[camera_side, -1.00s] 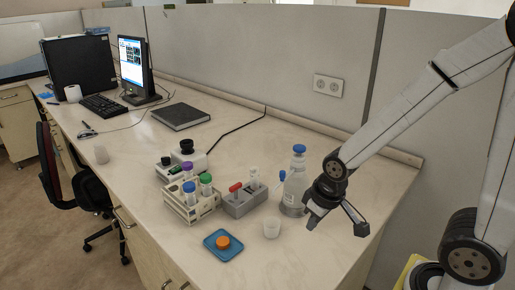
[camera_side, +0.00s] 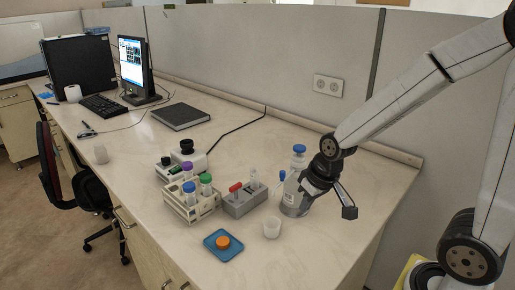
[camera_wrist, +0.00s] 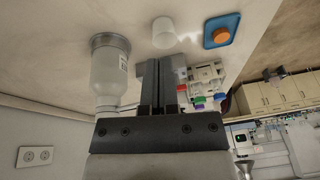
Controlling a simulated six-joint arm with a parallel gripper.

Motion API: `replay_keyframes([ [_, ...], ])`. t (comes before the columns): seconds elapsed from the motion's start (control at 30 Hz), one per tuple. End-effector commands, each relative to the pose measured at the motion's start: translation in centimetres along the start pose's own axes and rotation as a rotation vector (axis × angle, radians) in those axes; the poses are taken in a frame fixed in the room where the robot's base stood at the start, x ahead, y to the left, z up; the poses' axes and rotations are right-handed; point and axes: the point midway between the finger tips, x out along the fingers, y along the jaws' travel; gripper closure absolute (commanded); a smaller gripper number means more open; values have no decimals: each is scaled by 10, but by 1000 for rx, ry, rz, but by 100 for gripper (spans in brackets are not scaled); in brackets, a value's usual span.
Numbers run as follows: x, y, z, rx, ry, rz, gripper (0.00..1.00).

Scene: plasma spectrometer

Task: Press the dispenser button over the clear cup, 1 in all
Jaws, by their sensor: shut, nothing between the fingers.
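The dispenser bottle has a white body and a blue top (camera_side: 299,149), with a blue-tipped spout (camera_side: 282,175) on its left. Its body (camera_wrist: 109,75) shows upside down at the left of the wrist view, and its top is hidden there. The clear cup (camera_side: 271,228) stands upright on the bench, in front of and left of the bottle. It also shows in the wrist view (camera_wrist: 163,33). My gripper (camera_side: 304,203) is in front of the bottle's right side, lower than the blue top. Its fingers (camera_wrist: 165,65) are together and empty. I cannot tell whether they touch the bottle.
A blue tray (camera_side: 211,242) with an orange cap (camera_side: 222,241) lies left of the cup. A grey block (camera_side: 244,204) and a white rack (camera_side: 190,212) of capped tubes stand left of the bottle. A panel wall (camera_side: 260,60) runs behind the bench.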

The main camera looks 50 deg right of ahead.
Motion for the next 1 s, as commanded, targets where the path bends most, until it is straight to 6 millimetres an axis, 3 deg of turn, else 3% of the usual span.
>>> replay_keyframes([
  [0.4,-62,53,-110,348,222,-131,100],
  [0.6,-100,83,-150,460,341,-196,100],
  [0.8,-126,102,-172,516,422,-237,100],
  [1.0,-135,107,-179,532,447,-252,100],
])
